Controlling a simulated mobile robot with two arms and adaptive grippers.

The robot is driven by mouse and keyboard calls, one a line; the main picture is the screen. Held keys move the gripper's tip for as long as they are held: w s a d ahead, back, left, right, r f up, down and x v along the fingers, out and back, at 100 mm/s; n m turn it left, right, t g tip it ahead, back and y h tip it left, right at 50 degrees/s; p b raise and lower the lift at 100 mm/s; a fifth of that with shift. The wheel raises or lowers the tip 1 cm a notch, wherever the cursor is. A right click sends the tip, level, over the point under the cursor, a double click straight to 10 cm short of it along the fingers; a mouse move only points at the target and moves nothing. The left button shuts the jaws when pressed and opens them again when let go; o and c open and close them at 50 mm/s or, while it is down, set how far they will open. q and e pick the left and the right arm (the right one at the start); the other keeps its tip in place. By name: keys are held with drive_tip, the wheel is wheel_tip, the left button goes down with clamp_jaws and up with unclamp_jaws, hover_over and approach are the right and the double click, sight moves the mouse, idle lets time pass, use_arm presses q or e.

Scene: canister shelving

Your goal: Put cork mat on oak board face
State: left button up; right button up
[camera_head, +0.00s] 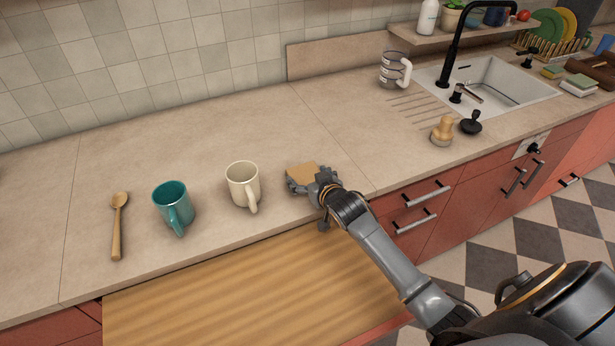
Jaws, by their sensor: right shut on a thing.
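The cork mat (304,173) is a small flat tan piece at the counter's front, right of the cream mug. My right gripper (305,186) is at its near right side, shut on it; the fingers hide part of its edge. I cannot tell whether the mat touches the counter or is slightly above it. The oak board face (240,293) is a wide striped wooden surface below the counter's front edge, bare where it shows. My right forearm passes over its right end. My left gripper is not in view.
A cream mug (243,184), a teal mug (173,205) and a wooden spoon (118,222) stand or lie left of the mat on the counter. A glass jug (394,70), a wooden-handled tool (442,131) and a sink (490,85) are to the right. The counter behind the mugs is clear.

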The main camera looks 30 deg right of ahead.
sight(308, 179)
drive_tip(key=shift+r, duration=0.35)
wheel_tip(308, 179, up, 3)
drive_tip(key=shift+s+a+f+b, duration=0.1)
drive_tip(key=shift+f+b, duration=0.05)
drive_tip(key=shift+b, duration=0.45)
drive_tip(key=s+a+r+b, duration=0.1)
drive_tip(key=s+a+r, duration=0.3)
drive_tip(key=s, duration=0.4)
drive_tip(key=s+a+r, duration=0.5)
drive_tip(key=s+a, duration=0.2)
drive_tip(key=s, duration=0.2)
drive_tip(key=shift+a+n+y+b, duration=0.2)
drive_tip(key=shift+n+y+b, duration=0.1)
drive_tip(key=shift+y+b, duration=0.1)
